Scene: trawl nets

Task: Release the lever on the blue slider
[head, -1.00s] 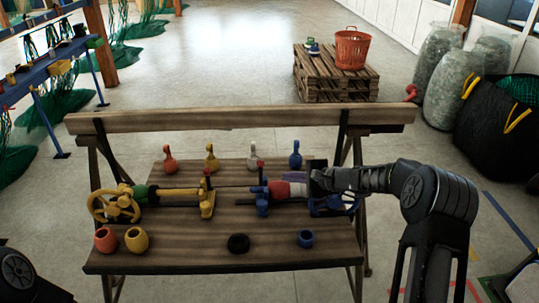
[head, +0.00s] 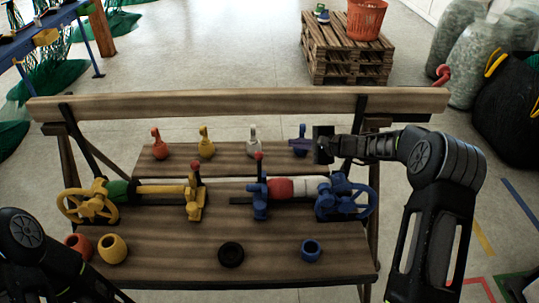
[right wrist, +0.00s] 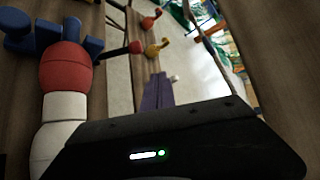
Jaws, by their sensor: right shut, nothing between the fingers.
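The blue slider (head: 260,203) stands on the bench, left of a red and white float (head: 281,188). Its lever (head: 259,166), with a red top, stands roughly upright. In the right wrist view the blue slider (right wrist: 48,38) is at the upper left, with the lever's red tip (right wrist: 135,47) pointing right. My right gripper (head: 297,145) is shut and empty, its purple fingers right of and beyond the lever, apart from it. In the right wrist view the shut fingers (right wrist: 157,93) show in the middle. The left gripper is out of view; only my left arm shows.
A blue handwheel (head: 362,202) is at the right end of the bench. A yellow slider (head: 194,200) with a red-topped lever stands left. Hooked pieces, including a white one (head: 253,144), line the rear board. A black ring (head: 231,254) and a blue cup (head: 311,250) are in front.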

